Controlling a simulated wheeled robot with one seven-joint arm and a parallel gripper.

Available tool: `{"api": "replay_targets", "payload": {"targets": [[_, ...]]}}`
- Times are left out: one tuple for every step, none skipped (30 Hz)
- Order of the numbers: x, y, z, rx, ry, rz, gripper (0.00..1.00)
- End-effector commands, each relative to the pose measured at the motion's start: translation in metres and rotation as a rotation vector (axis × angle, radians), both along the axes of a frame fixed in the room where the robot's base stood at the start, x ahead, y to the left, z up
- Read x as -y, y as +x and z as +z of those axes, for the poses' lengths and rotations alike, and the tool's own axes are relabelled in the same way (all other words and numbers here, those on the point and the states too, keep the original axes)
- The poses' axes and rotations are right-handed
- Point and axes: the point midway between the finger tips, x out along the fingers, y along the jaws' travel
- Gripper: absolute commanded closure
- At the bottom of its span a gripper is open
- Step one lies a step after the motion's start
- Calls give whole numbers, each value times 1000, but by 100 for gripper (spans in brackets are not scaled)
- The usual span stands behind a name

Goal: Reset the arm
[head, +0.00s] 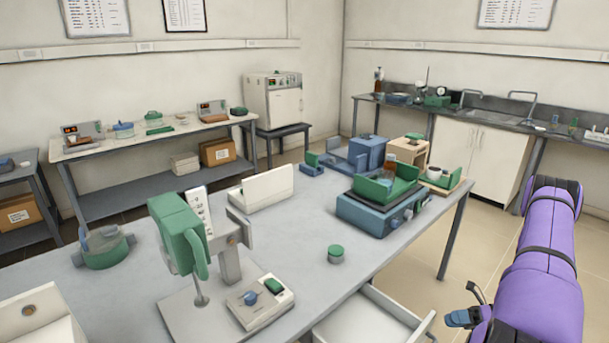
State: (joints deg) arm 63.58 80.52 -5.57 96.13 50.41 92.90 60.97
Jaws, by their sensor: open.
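My purple arm (545,255) is at the right, beyond the table's right end. What looks like my gripper (466,304) is low at the bottom right, with a dark curved finger above and a blue-tipped part below. It is open and nothing shows between the fingers. It is close to the front right of the grey table (300,240), beside a pulled-out white drawer (372,318). Part of the gripper is hidden behind the arm or cut off by the frame edge.
On the table stand a green stirrer-like device (180,235), a small green-lidded jar (336,254), a blue instrument with a green top (378,212) and a white box (262,188). A furnace (272,100) and a sink counter (480,122) are behind. Floor at the right is clear.

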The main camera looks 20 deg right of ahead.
Motion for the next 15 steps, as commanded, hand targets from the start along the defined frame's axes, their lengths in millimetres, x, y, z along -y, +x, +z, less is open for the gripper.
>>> {"api": "replay_targets", "payload": {"targets": [[1,11,19,26,-43,40,59],[1,17,29,41,-69,64,59],[0,24,42,62,-102,97,59],[-1,30,53,78,-126,120,59],[-1,35,63,96,-151,144,59],[-4,42,76,117,-183,177,59],[-5,47,86,135,-207,199,59],[-7,52,96,153,-229,226,59],[-10,58,109,176,-261,257,59],[-13,62,118,194,-285,282,59],[-15,66,128,212,-306,307,59],[-20,72,141,237,-336,340,59],[-23,76,151,255,-360,365,59],[-26,80,161,275,-382,391,59],[-31,85,174,302,-411,423,59]]}}
